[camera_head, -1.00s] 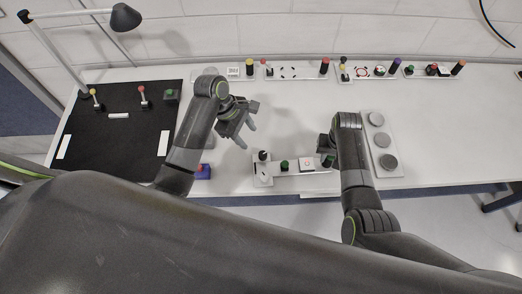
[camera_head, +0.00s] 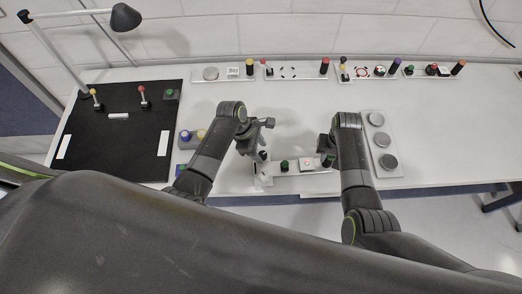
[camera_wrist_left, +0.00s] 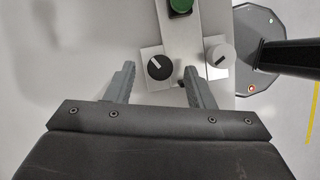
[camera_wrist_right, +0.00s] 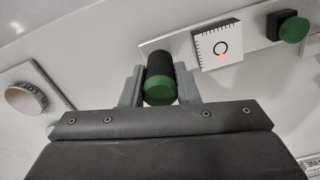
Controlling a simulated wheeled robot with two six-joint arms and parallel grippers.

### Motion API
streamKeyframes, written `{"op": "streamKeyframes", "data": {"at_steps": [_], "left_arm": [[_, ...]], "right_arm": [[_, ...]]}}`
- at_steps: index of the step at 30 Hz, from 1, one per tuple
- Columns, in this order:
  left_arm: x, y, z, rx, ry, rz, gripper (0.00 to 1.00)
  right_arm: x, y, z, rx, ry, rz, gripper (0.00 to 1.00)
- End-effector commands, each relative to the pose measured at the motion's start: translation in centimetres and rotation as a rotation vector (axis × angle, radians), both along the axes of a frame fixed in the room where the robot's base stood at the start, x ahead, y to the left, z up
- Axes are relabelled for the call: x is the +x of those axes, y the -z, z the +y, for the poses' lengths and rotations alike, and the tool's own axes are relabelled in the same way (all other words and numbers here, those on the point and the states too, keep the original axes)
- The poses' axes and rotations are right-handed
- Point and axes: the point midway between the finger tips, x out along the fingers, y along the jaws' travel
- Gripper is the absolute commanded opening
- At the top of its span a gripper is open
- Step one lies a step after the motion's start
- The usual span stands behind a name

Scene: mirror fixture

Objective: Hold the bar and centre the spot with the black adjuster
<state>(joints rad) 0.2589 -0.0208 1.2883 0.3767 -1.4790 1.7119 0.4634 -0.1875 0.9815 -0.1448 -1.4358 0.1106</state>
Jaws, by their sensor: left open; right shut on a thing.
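The pale bar (camera_head: 296,173) lies near the table's front edge. My right gripper (camera_head: 327,158) is shut on the bar's black post with a green end (camera_wrist_right: 160,82). The white target plate (camera_wrist_right: 222,45) has a black ring, and the red spot (camera_wrist_right: 222,58) sits at the ring's lower edge in the right wrist view, off its middle. The black adjuster (camera_wrist_left: 160,67), a round knob with a white mark, is on a pale square plate. My left gripper (camera_wrist_left: 159,72) is open, with a finger to either side of the adjuster in the left wrist view; contact is not visible.
A white knob (camera_wrist_left: 219,55) and a green button (camera_wrist_left: 180,6) are close to the adjuster. A pale tray with grey discs (camera_head: 386,162) stands right of my right arm. Other fixtures line the table's back.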

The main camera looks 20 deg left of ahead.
Motion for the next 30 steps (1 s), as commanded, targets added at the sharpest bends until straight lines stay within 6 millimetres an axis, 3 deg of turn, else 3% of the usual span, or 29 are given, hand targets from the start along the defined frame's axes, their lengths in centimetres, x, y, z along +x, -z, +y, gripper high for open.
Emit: {"op": "streamKeyframes", "data": {"at_steps": [6,16,26,30], "left_arm": [[0.1,1.3,-0.6,0.000,0.000,0.000,0.49],[0.1,1.5,-0.6,0.000,0.001,-0.001,0.47],[0.1,1.5,-0.6,0.000,0.001,-0.001,0.04],[0.1,1.5,-0.6,0.000,0.005,-0.002,0.04]], "right_arm": [[0.0,0.0,0.0,0.000,0.000,-0.001,0.00],[0.0,0.0,0.0,0.000,0.000,-0.001,0.00],[0.0,0.0,0.0,0.000,0.000,-0.001,0.00],[0.0,0.0,0.0,0.000,-0.001,-0.001,0.00]]}}
